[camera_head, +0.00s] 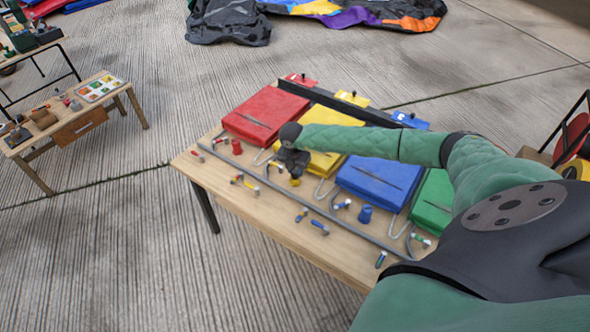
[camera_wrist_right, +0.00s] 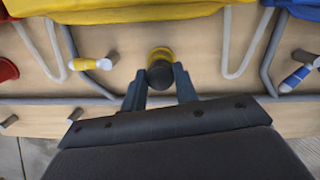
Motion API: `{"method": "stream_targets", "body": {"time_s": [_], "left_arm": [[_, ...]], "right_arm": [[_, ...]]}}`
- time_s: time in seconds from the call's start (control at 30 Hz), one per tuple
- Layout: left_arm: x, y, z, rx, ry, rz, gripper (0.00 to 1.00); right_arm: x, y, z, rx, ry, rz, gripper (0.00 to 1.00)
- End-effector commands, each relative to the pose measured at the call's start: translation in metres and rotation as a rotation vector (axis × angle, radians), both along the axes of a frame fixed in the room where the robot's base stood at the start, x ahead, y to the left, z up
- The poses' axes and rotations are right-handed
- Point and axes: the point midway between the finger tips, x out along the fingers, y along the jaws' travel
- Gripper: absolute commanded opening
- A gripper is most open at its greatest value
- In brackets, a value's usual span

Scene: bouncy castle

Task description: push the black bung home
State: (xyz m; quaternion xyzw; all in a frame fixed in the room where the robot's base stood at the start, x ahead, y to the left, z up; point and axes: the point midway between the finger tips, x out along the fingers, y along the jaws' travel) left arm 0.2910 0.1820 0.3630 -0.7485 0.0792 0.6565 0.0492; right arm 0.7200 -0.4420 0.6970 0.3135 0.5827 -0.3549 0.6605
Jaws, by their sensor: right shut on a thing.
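My right gripper (camera_head: 295,173) is at the front of the yellow folded sheet on the wooden table. In the right wrist view its two fingers (camera_wrist_right: 160,88) are shut on the black bung (camera_wrist_right: 159,75), a dark round piece. The bung is at the near end of a small yellow cup (camera_wrist_right: 161,53), lined up with it. The cup also shows just below the gripper in the head view (camera_head: 295,182). I cannot tell how deep the bung sits, as its lower part is hidden. My left gripper is not in view.
Red (camera_head: 265,113), yellow (camera_head: 315,160), blue (camera_head: 380,180) and green (camera_head: 434,203) folded sheets lie on the table. A red cup (camera_head: 237,147) and a blue cup (camera_head: 365,214) stand either side. Several small coloured-handled pieces lie near a grey rail (camera_head: 335,221) along the front.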

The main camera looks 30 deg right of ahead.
Motion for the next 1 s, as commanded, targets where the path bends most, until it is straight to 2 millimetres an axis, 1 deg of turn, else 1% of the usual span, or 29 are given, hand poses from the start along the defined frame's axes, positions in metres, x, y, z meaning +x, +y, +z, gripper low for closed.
{"method": "stream_targets", "body": {"time_s": [0.57,1.0], "left_arm": [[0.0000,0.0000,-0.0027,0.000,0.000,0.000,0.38],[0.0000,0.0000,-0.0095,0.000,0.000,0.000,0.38]], "right_arm": [[-0.0003,0.0001,-0.0002,0.000,0.000,0.000,0.06],[-0.0003,0.0001,-0.0098,0.000,0.000,0.000,0.06]]}}
